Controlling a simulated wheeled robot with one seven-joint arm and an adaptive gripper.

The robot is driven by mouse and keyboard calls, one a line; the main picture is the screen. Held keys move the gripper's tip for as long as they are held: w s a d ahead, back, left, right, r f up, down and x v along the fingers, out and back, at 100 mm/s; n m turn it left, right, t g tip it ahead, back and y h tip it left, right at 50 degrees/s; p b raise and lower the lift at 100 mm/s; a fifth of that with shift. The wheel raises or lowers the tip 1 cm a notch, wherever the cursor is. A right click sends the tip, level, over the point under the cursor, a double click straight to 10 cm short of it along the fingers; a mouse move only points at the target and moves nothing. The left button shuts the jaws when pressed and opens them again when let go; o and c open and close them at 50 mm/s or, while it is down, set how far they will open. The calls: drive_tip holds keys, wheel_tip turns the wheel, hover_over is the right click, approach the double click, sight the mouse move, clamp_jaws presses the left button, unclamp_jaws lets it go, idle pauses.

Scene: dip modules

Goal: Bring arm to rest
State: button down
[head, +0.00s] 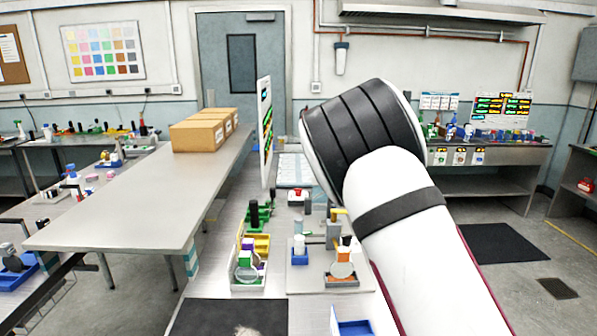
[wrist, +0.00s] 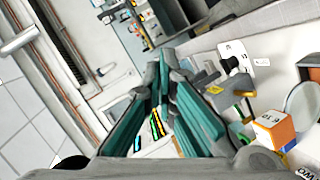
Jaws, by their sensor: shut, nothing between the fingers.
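My arm, white with black bands, rises large across the right half of the head view, and its end is out of sight behind the black-ribbed joint. In the wrist view my gripper (wrist: 163,75) has teal-lined fingers brought together at the tips, with nothing between them. The gripper itself cannot be made out in the head view. In the wrist view an orange and white block (wrist: 272,128) and a round grey disc (wrist: 303,103) lie to the right of the fingers, apart from them.
A workbench (head: 262,291) with small modules, coloured bins and a black mat (head: 228,317) lies below my arm. A grey table (head: 120,215) with cardboard boxes (head: 197,134) stands left. An upright board (head: 265,135) rises behind the bench. Open floor (head: 510,285) lies at right.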

drive_tip(key=s+a+r+m+g+y, duration=0.2)
drive_tip(key=s+a+r+m+g, duration=0.15)
drive_tip(key=s+r, duration=0.55)
drive_tip(key=s+a+r+m+g+y, duration=0.25)
drive_tip(key=s+r+m, duration=0.2)
drive_tip(key=s, duration=0.85)
drive_tip(key=s+a+r+m+g, duration=0.1)
drive_tip(key=s+a+r+g, duration=0.15)
drive_tip(key=s, duration=1.75)
drive_tip(key=w+a+f+m+g+y+b, duration=0.15)
drive_tip(key=w+a+f+m+y, duration=0.3)
drive_tip(key=w+m, duration=0.7)
drive_tip(key=w+a+f+m+y+b, duration=0.3)
drive_tip(key=w+a+f+m+y, duration=0.15)
drive_tip(key=w+m, duration=0.7)
drive_tip(key=w+d+f+m+t+b, duration=0.1)
drive_tip(key=w+d+f+m+t, duration=0.2)
drive_tip(key=w+d+m, duration=0.35)
drive_tip(key=w+d+f+m+t+y+b, duration=0.1)
drive_tip(key=w+d+f+m+t, duration=0.2)
drive_tip(key=w+m, duration=0.6)
drive_tip(key=w+d+f+m+t+b, duration=0.1)
drive_tip(key=w+d+f+m+t, duration=0.2)
drive_tip(key=w+d+m, duration=0.5)
drive_tip(key=w+a+f+m, duration=0.1)
drive_tip(key=w+a, duration=0.7)
drive_tip(key=w, duration=0.1)
drive_tip(key=shift+w+a+f+m, duration=0.15)
drive_tip(key=shift+a+f+m, duration=0.2)
drive_tip(key=shift+f, duration=0.05)
